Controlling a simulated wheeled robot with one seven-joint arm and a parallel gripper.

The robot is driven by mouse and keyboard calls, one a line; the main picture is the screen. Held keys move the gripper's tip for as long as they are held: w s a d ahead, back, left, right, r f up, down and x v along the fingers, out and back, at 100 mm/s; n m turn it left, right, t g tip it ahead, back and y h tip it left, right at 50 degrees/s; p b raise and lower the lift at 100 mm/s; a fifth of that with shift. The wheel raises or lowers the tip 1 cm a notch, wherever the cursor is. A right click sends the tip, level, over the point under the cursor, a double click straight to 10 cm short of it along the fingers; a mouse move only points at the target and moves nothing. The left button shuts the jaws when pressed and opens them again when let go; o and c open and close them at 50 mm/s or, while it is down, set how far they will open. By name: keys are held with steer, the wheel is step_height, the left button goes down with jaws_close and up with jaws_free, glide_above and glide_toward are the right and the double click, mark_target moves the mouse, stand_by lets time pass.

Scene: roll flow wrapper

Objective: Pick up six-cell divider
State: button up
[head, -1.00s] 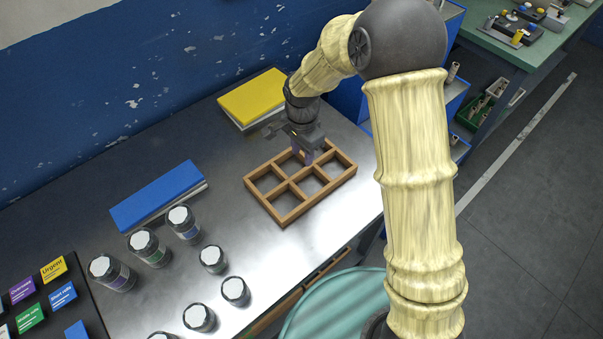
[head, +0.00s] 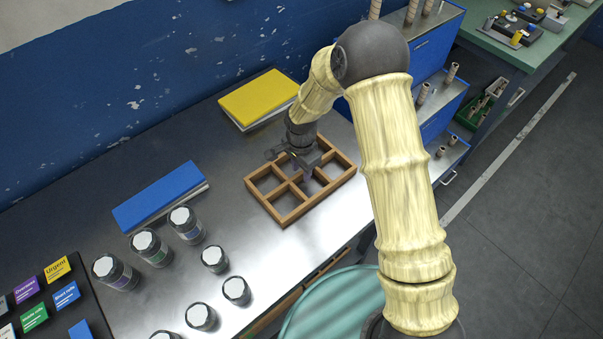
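The six-cell divider (head: 283,221) is a brown wooden frame with open cells. It lies flat on the metal table in the head view, right of centre. My gripper (head: 307,175) points down over the divider's middle, at its inner walls, and hides part of them. The fingertips are small and dark here, so I cannot tell whether they are apart or closed on a wall, or whether they touch it.
A yellow book (head: 258,98) lies behind the divider and a blue book (head: 160,195) lies to its left. Several lidded jars (head: 187,225) stand at the front left. The metal table (head: 90,200) is clear between the books. A teal round seat (head: 325,308) is below the front edge.

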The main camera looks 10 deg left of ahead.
steer(key=shift+f, duration=0.85)
jaws_close()
